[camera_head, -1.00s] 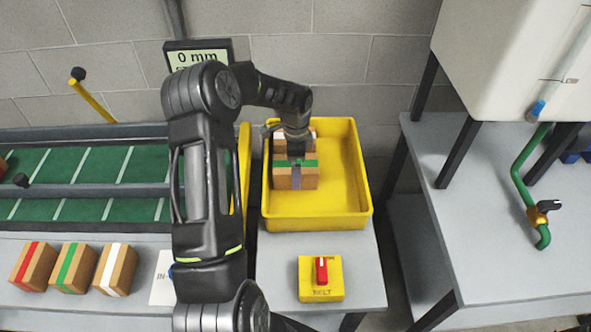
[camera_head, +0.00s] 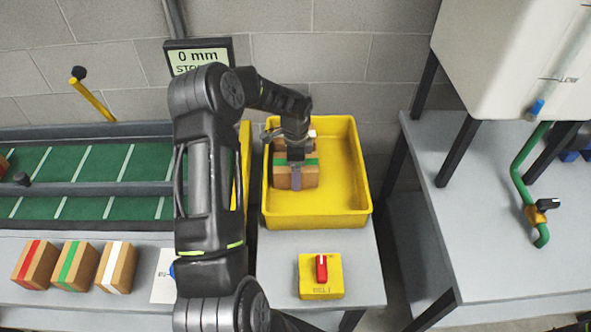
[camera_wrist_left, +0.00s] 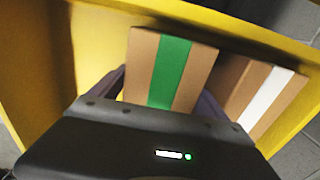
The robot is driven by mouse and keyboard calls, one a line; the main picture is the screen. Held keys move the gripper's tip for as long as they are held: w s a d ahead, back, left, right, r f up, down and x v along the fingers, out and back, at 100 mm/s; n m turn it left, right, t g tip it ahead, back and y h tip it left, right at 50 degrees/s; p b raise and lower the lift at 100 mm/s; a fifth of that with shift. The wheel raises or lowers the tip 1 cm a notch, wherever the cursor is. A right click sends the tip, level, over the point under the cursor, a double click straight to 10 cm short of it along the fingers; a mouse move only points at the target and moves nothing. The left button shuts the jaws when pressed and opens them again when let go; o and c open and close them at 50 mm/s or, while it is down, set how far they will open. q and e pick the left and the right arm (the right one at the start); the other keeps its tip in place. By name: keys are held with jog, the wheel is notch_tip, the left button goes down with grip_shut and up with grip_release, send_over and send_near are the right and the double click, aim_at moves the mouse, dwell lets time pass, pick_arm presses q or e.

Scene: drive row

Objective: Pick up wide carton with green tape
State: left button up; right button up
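The wide carton with green tape (camera_head: 282,178) sits inside the yellow bin (camera_head: 345,217), towards its left side. In the left wrist view the carton (camera_wrist_left: 145,60) shows its brown face and green band. My left gripper (camera_head: 296,172) reaches down over it. One finger shows in front of the carton's near face in the head view. In the left wrist view my left gripper (camera_wrist_left: 163,90) has a finger on each side of the carton; the fingers look open, with a small gap at the left one. Their tips are partly hidden. My right gripper is out of view.
A carton with white tape (camera_wrist_left: 265,95) lies close beside the green-taped one in the bin. The bin's right half is empty. Red-taped (camera_head: 35,265), green-taped (camera_head: 73,267) and white-taped (camera_head: 116,268) cartons stand at left. A belt switch (camera_head: 320,278) is in front.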

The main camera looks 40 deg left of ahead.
pick_arm(q)
jog(key=c, duration=1.6)
jog(key=shift+r, duration=0.1)
notch_tip(320, 180, up, 10)
jog(key=shift+f+b, duration=0.1)
jog(key=shift+b, duration=0.7)
